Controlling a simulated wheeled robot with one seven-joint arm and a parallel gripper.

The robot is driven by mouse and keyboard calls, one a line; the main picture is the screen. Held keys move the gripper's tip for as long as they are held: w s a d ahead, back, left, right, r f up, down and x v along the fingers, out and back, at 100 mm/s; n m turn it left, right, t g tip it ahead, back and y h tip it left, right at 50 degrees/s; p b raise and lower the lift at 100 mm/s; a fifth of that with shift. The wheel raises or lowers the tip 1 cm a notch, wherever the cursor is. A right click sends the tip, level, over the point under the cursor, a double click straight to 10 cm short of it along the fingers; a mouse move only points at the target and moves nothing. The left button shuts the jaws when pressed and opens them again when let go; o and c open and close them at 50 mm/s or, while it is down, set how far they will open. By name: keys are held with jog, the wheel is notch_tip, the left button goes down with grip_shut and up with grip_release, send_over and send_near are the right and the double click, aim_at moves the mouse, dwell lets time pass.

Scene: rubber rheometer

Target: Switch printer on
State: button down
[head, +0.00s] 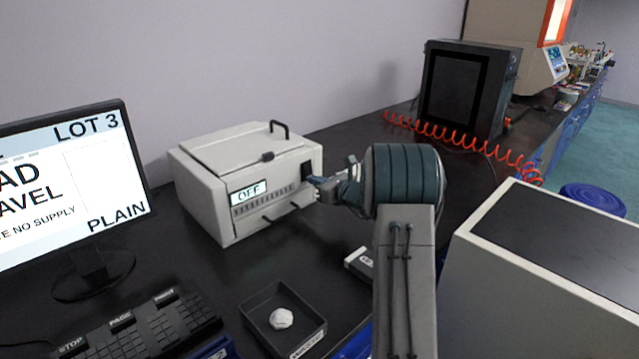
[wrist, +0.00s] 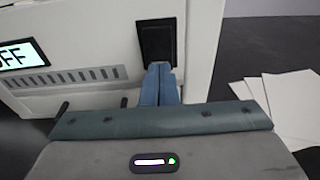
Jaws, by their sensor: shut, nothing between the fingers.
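The printer (head: 240,185) is a white box on the black bench, with a handle on its lid. Its small display (head: 248,192) reads OFF; part of it shows in the wrist view (wrist: 22,54). A black rocker switch (wrist: 157,42) is set in the right part of its front face, also seen in the head view (head: 307,171). My gripper (wrist: 160,68) is shut and empty. Its blue fingertips are at the lower edge of the switch; I cannot tell whether they touch it.
A monitor (head: 70,190) and keyboard (head: 140,325) stand at the left. A black tray (head: 284,322) with a white lump lies in front of the printer. White sheets (wrist: 285,105) lie right of the printer. A dark box (head: 465,90) and red coiled hose (head: 450,136) are behind.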

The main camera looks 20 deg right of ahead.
jog(key=shift+w+a+f+t+b, duration=0.1)
jog(key=shift+w+t+b, duration=0.15)
jog(key=shift+b, duration=0.85)
jog(key=s+d, duration=0.1)
jog(key=s, duration=0.3)
jog(key=s+d+f+b, duration=0.1)
jog(key=s+d, duration=0.1)
jog(key=s, duration=0.2)
jog(key=s+d+f, duration=0.1)
jog(key=s+d, duration=0.1)
jog(key=s, duration=0.3)
jog(key=shift+d+b, duration=0.1)
jog(key=shift+b, duration=0.25)
